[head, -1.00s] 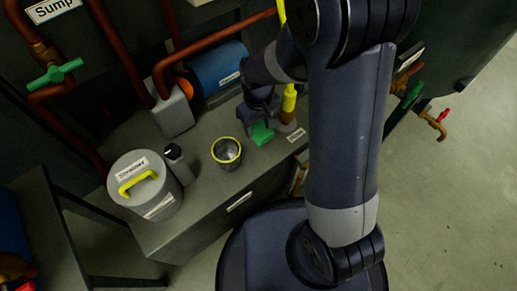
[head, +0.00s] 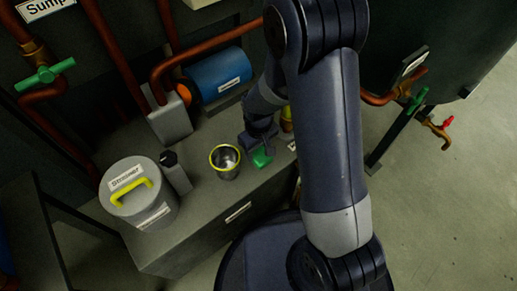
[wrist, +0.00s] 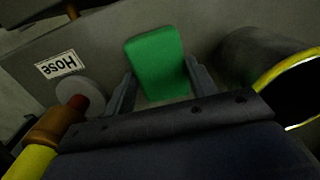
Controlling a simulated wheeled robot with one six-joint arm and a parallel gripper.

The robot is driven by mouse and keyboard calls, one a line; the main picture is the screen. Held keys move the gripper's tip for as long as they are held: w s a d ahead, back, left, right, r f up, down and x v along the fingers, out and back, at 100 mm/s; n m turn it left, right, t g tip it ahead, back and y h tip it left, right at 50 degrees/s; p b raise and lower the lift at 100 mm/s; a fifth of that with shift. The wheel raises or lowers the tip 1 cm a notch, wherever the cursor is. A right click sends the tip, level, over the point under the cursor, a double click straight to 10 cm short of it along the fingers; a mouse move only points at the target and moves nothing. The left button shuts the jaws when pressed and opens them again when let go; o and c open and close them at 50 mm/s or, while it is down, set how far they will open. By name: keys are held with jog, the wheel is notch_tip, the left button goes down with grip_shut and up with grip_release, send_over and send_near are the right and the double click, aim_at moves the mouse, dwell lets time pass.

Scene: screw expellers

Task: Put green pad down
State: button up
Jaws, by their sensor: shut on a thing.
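The green pad (head: 262,157) is a small green block at the right part of the grey bench top, just right of the yellow-rimmed cup. My gripper (head: 258,142) is above it and shut on it. In the wrist view the green pad (wrist: 156,62) sits between the two fingers of my gripper (wrist: 160,85), its far end sticking out past them. The pad is at or close above the bench surface; I cannot tell whether it touches.
A metal cup with a yellow rim (head: 225,160) stands close beside my gripper. A strainer canister (head: 140,193) with a yellow handle and a grey bottle (head: 175,173) stand further left. A blue motor (head: 221,75) is behind. The bench front edge is near.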

jog(key=o, duration=0.9)
jog(key=shift+f, duration=0.15)
notch_tip(320, 180, up, 11)
jog(key=p, duration=0.4)
jog(key=shift+d+f, duration=0.1)
jog(key=shift+d, duration=0.05)
jog(key=shift+f, duration=0.1)
jog(key=b, duration=0.3)
send_over(258, 152)
jog(key=shift+f, duration=3.4)
